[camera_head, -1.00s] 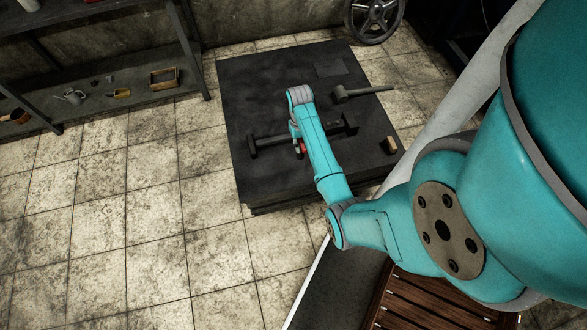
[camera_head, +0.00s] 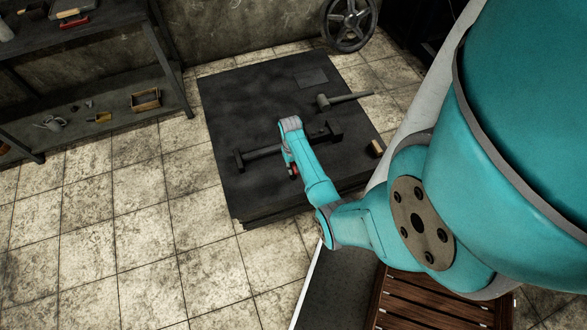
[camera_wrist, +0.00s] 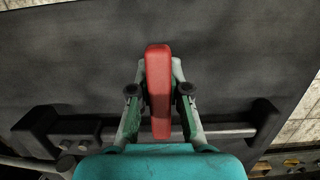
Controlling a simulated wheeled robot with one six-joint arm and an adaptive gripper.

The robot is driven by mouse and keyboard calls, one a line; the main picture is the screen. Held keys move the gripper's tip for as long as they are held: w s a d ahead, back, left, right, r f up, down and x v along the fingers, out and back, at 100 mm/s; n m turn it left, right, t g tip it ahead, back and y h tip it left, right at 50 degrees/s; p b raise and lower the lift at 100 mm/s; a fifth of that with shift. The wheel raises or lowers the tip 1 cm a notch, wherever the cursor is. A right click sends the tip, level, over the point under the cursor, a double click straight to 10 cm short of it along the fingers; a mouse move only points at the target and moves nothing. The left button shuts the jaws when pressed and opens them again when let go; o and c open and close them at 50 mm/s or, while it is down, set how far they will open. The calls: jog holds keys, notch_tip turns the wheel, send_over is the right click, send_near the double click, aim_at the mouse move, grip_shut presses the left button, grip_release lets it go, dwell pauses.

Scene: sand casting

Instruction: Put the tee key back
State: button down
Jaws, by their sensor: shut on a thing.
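My gripper (camera_wrist: 158,92) is shut on a red, rounded bar (camera_wrist: 158,62), which I take for the tee key's handle. The rest of the key is hidden behind the handle. In the head view a small bit of red (camera_head: 293,170) shows beside my wrist, over the near half of the black table. A dark rack (camera_head: 263,152), a bar with a block at each end, stands on the table. In the wrist view the rack (camera_wrist: 230,131) runs across behind my fingers. I cannot tell whether the key touches the rack.
A mallet (camera_head: 345,99) and a small wooden block (camera_head: 376,148) lie on the right of the black table (camera_head: 235,105). A thin dark plate (camera_head: 312,77) lies at its back. Shelves (camera_head: 85,131) with small items stand at left. The table's left part is clear.

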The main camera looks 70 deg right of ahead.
jog(key=shift+f, duration=0.35)
jog(key=c, duration=1.1)
grip_release()
jog(key=shift+f, duration=0.15)
jog(key=shift+c, duration=0.2)
